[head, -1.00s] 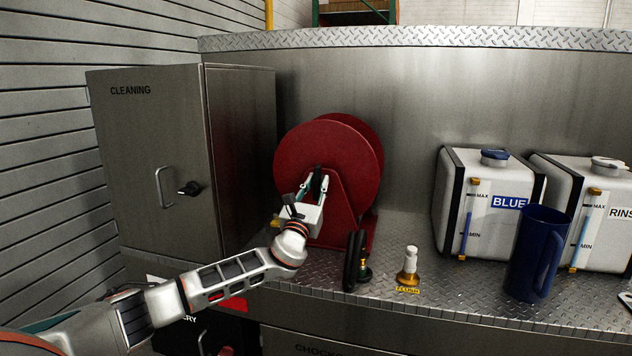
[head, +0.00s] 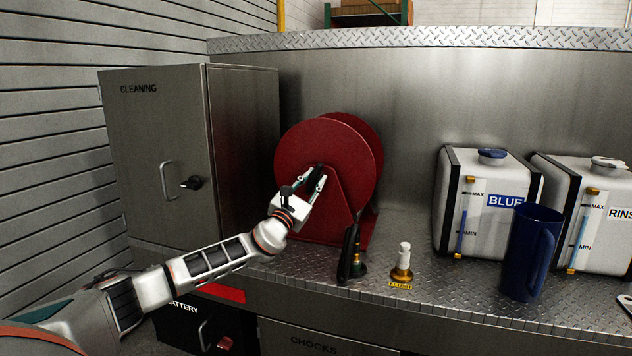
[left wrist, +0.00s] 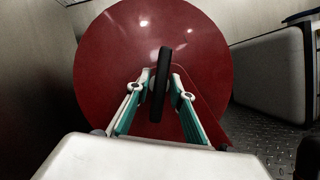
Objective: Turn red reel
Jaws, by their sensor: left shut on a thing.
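The red reel (head: 322,160) stands upright on its red bracket (head: 345,222) on the metal deck, beside the grey cleaning cabinet. It fills the middle of the left wrist view (left wrist: 110,60). My left gripper (head: 318,182) is at the reel's front face, near its centre. In the left wrist view its fingers (left wrist: 158,88) are closed on a black crank handle (left wrist: 162,75) that stands out from the reel. The handle is mostly hidden behind the fingers in the head view. My right gripper is not in view.
The cleaning cabinet (head: 150,150) is close on the left. A black-handled nozzle (head: 350,255) and a brass valve (head: 402,262) stand in front of the reel. A blue jug (head: 528,250) and white tanks (head: 478,205) stand at the right.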

